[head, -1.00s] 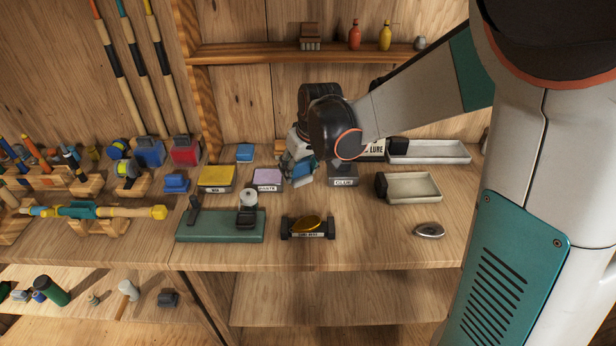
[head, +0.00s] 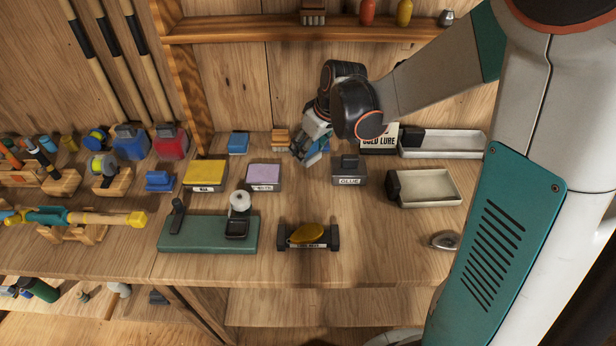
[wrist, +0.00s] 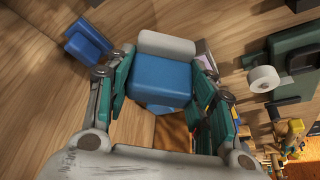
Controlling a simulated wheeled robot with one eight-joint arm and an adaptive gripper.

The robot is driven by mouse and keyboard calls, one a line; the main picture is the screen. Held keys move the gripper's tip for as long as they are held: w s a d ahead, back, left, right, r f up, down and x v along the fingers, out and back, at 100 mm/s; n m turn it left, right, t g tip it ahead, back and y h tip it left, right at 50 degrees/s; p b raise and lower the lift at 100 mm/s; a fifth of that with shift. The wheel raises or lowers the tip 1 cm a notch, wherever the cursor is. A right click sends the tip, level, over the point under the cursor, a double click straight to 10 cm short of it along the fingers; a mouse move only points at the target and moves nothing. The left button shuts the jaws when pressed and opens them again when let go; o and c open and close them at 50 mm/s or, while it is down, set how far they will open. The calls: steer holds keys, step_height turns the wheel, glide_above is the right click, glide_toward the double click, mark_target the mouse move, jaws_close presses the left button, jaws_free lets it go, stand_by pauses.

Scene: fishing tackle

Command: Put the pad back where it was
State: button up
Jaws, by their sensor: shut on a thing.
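My gripper (wrist: 165,95) is shut on a blue block-shaped pad (wrist: 160,80) with a pale rounded strip along one edge. In the head view my gripper (head: 312,150) is above the back of the bench, between the purple-topped block and the glue holder, with part of the blue pad (head: 318,151) showing below it. The yellow-topped block (head: 206,173) and purple-topped block (head: 263,174) sit in labelled trays. The labelled glue holder (head: 349,172) has a dark grey upright part. The pad's underside is hidden.
A flat blue block (head: 238,143) and a small orange stack (head: 281,139) stand at the back. A green base (head: 205,238) with a white roll and a labelled stand with a gold lure (head: 307,234) are in front. Pale trays (head: 428,188) are right. Bench between is clear.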

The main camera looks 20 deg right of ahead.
mark_target(314, 163)
step_height(314, 163, down, 10)
steer(key=b, duration=0.3)
steer(key=shift+f, duration=0.1)
steer(key=o, duration=1)
steer(key=shift+f, duration=0.1)
steer(key=shift+o, duration=0.2)
steer(key=p+v, duration=0.4)
steer(key=v, duration=0.8)
steer(key=shift+s+r, duration=0.15)
steer(key=shift+r, duration=0.1)
steer(key=s+a+r+m+t+h, duration=0.1)
steer(key=s+r+m, duration=0.1)
steer(key=s+r, duration=0.3)
steer(key=s+a+r+m+t+h, duration=0.1)
steer(key=s+r, duration=0.4)
steer(key=s, duration=0.8)
steer(key=shift+s+r+m+t, duration=0.35)
steer(key=shift+m+t, duration=0.25)
steer(key=shift+m, duration=0.6)
